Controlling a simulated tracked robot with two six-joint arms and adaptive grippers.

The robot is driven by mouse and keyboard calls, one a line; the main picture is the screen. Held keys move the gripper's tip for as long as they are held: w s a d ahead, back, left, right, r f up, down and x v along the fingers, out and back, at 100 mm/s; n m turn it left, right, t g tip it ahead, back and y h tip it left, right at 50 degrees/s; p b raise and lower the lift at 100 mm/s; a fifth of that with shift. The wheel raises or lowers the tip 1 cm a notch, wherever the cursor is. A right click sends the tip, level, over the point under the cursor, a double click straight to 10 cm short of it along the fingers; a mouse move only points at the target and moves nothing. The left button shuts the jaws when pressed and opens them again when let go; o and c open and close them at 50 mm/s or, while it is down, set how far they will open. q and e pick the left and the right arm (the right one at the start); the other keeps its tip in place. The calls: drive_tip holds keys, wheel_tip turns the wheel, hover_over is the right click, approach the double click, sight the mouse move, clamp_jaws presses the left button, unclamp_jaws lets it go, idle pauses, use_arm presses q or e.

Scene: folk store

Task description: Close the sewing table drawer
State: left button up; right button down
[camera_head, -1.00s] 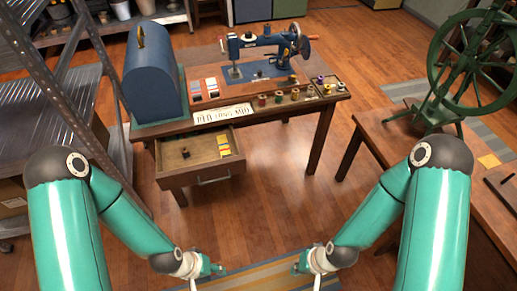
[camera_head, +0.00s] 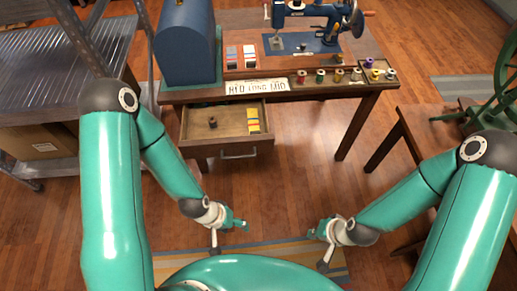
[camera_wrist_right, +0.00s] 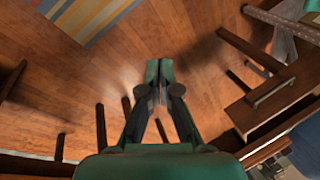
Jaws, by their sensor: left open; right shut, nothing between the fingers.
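The sewing table (camera_head: 300,90) stands ahead of me, and its wooden drawer (camera_head: 230,150) is pulled out toward me. The drawer has a metal handle on its front and holds a small dark spool and a few coloured packets. The drawer front and handle (camera_wrist_right: 268,92) also show at the right of the right wrist view. My left gripper (camera_head: 244,226) is open and empty, nearer me than the drawer front and apart from it. My right gripper (camera_head: 314,233) is shut and empty, to the right of the drawer; its closed fingers (camera_wrist_right: 158,72) point over the floor.
A blue sewing machine (camera_head: 310,20), a blue case (camera_head: 185,45) and several thread spools stand on the tabletop. A metal shelf (camera_head: 70,75) is at the left. Another table (camera_head: 440,135) with a green spinning wheel is at the right. Wooden floor lies between me and the drawer.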

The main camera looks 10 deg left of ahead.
drive_tip(key=w+a+f+m+t+b, duration=0.3)
drive_tip(key=w+f+t+b, duration=0.15)
drive_tip(key=w+b, duration=0.4)
drive_tip(key=m+t+y+b, duration=0.1)
drive_tip(key=m+t+b, duration=0.95)
drive_tip(key=b, duration=1.55)
approach(260, 141)
drive_tip(key=shift+n+t, duration=0.5)
drive_tip(key=shift+n, duration=0.15)
drive_tip(key=x, duration=0.7)
drive_tip(key=shift+a+f, duration=0.15)
drive_tip(key=shift+f, duration=0.1)
